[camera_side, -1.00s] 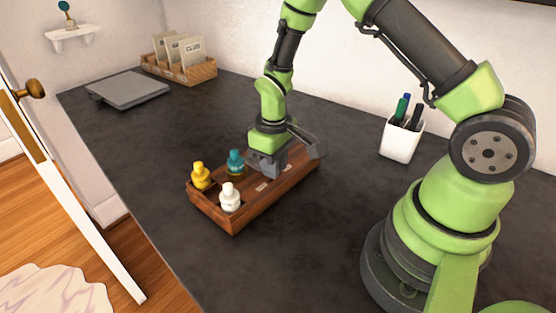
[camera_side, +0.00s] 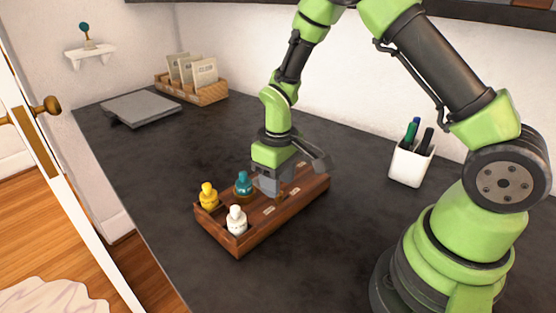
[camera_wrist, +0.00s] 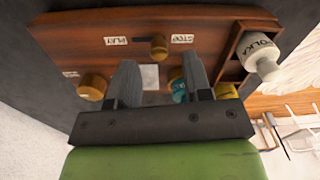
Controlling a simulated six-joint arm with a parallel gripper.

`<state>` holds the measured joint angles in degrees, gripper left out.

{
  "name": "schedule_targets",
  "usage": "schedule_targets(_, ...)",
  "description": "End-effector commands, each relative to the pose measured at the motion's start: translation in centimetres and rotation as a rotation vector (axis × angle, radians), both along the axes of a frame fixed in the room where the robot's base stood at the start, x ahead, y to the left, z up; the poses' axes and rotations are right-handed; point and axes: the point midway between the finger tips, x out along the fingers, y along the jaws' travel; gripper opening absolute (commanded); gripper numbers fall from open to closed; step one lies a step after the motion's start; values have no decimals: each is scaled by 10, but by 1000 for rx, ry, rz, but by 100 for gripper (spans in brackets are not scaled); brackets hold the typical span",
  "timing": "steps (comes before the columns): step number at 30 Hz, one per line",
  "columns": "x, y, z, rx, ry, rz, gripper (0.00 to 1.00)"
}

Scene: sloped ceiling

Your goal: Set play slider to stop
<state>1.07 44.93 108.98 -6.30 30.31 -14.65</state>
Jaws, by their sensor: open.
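The wooden music box (camera_side: 285,222) lies on the dark desk. In the wrist view its panel (camera_wrist: 75,35) carries an upside-down PLAY label (camera_wrist: 116,41) and STOP label (camera_wrist: 182,39). The small brass slider knob (camera_wrist: 158,46) sits between them, close beside the STOP label, with the dark slot running toward PLAY. My gripper (camera_side: 270,187) is over the box; in the wrist view its fingers (camera_wrist: 160,70) are apart with nothing between them, short of the knob. The knob is not clearly readable in the side view.
Yellow (camera_side: 208,196), teal (camera_side: 243,184) and white (camera_side: 236,220) bottles stand at the box's left end. A round brass knob (camera_wrist: 92,87) is on the panel. A pen cup (camera_side: 410,162), grey flat device (camera_side: 140,108) and card rack (camera_side: 192,88) stand farther off.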

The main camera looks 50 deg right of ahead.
Motion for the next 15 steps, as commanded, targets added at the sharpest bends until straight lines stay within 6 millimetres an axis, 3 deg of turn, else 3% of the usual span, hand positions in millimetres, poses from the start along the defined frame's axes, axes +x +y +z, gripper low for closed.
schedule_targets(7, 1, -1, 50, 0, -8, 0, 45)
schedule_targets(15, 0, -1, 72, 0, -2, 0, 45)
